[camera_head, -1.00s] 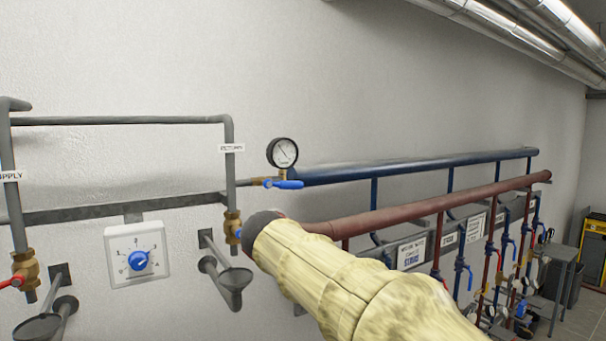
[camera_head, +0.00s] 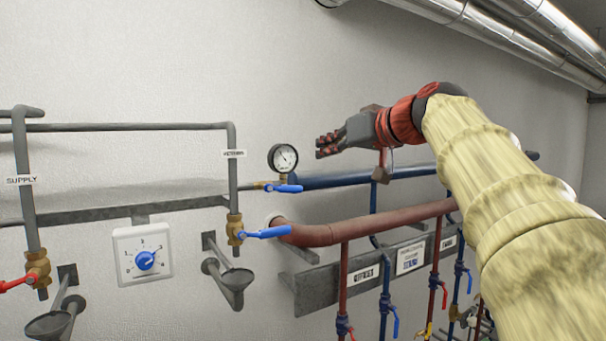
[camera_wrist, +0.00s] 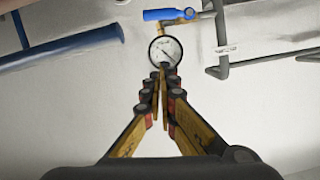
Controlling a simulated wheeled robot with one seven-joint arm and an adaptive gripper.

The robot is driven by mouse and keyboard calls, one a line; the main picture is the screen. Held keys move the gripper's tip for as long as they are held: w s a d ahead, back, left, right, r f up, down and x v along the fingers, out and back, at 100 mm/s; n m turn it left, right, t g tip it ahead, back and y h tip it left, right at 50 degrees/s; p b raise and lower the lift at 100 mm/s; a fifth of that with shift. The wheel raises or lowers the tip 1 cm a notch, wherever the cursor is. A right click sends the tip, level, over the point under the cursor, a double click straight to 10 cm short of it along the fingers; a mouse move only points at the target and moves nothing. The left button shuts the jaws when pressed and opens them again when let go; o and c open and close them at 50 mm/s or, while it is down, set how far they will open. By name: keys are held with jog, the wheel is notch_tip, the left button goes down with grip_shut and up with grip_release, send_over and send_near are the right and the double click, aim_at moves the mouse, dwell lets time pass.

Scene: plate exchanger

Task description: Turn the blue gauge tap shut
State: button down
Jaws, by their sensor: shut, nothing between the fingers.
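The blue gauge tap (camera_head: 284,188) is a short blue lever on the brass fitting under the round pressure gauge (camera_head: 283,158). In the head view its lever lies level, in line with the pipe, pointing right. In the wrist view the blue tap (camera_wrist: 170,14) is at the top, beyond the gauge (camera_wrist: 166,51). My gripper (camera_head: 322,146) is up and to the right of the gauge, apart from the tap, pointing left. In the wrist view the fingers of my gripper (camera_wrist: 161,75) are together and empty, with the tips seen just below the gauge face.
A second, larger blue lever (camera_head: 264,232) sits on the brass return valve, below the gauge tap. A red lever (camera_head: 14,284) is on the supply valve at left. A blue pipe (camera_head: 335,180) and a red pipe (camera_head: 335,233) run right, under my arm. Wall space above the gauge is clear.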

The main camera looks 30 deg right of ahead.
jog(key=w, duration=0.1)
jog(key=p, duration=0.3)
send_over(285, 189)
jog(key=s+d, duration=0.1)
jog(key=d, duration=0.3)
jog(key=shift+s+d+f, duration=0.1)
jog(key=shift+s+f, duration=0.1)
jog(key=shift+f, duration=1.05)
jog(key=f, duration=0.2)
jog(key=shift+w+f, duration=0.2)
jog(key=shift+f, duration=0.1)
jog(key=shift+s+a+f, duration=0.15)
jog(key=shift+a+f, duration=0.1)
jog(key=shift+f, duration=0.55)
jog(key=shift+f+b, duration=0.1)
jog(key=shift+b, duration=0.3)
jog(key=shift+d+f+b, duration=0.15)
jog(key=shift+b, duration=0.15)
